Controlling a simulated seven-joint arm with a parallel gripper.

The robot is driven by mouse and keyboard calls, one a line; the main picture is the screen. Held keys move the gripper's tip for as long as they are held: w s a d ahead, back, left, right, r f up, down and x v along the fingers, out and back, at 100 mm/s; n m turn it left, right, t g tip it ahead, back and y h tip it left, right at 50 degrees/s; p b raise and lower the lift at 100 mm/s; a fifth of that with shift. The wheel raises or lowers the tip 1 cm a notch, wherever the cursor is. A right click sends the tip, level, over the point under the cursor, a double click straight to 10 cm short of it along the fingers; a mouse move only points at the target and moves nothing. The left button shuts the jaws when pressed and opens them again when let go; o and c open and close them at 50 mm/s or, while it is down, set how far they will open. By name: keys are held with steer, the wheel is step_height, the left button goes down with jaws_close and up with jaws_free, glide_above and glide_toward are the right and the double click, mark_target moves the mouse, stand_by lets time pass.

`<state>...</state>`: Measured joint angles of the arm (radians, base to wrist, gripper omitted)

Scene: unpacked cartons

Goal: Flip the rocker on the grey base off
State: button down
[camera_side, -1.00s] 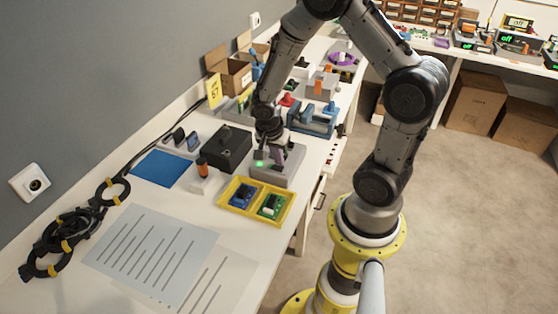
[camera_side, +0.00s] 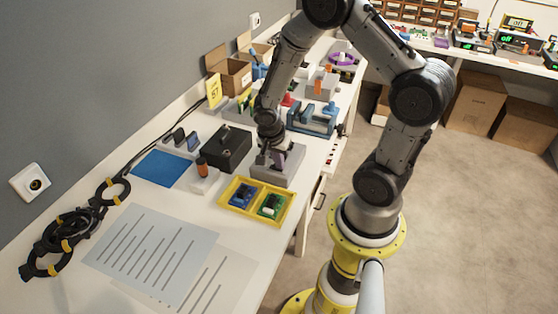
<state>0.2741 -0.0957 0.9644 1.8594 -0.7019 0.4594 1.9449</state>
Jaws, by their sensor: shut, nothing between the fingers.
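The grey base (camera_side: 287,178) sits on the white bench behind the yellow tray. My gripper (camera_side: 268,158) points down over the left part of the base, shut and empty, close beside the rocker. I cannot tell whether it touches the rocker. No green glow shows on the base; the place near the fingers is partly covered.
The yellow tray (camera_side: 225,201) with a blue and a green part is in front. A black box (camera_side: 226,148) and an orange-topped item (camera_side: 202,169) stand to the left. A blue vise-like device (camera_side: 313,120) stands behind. Paper sheets lie at the front.

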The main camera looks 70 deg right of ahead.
steer(key=shift+s+f, duration=0.25)
steer(key=shift+f, duration=0.15)
steer(key=shift+w+r, duration=0.15)
steer(key=shift+w, duration=0.65)
steer(key=shift+r, duration=0.3)
steer(key=s+d+v, duration=0.1)
steer(key=s+v, duration=0.1)
steer(key=v, duration=1.1)
steer(key=shift+s+r, duration=0.15)
steer(key=shift+r, duration=0.4)
